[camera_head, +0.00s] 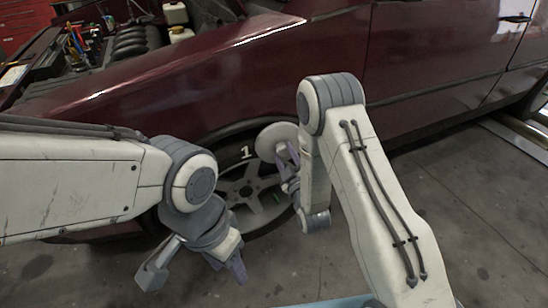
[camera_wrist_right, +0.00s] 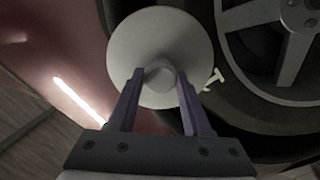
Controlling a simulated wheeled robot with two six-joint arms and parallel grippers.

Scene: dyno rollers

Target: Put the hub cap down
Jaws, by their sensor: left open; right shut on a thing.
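The hub cap is a pale round disc with a central knob. In the right wrist view the hub cap (camera_wrist_right: 158,45) is in front of my right gripper (camera_wrist_right: 160,75), whose two purple fingers are shut on the knob. In the head view the hub cap (camera_head: 271,138) is held up beside the car wheel (camera_head: 249,190), near its upper right, with my right gripper (camera_head: 290,165) partly hidden by its arm. My left gripper (camera_head: 205,270) is open and empty, low in front of the wheel and pointing down.
A dark red car (camera_head: 240,75) fills the back, its engine bay (camera_head: 110,45) open at upper left. The tyre bears a white "1" (camera_head: 247,152). The grey floor (camera_head: 480,220) is clear at right. A light blue surface edge (camera_head: 325,301) shows at the bottom.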

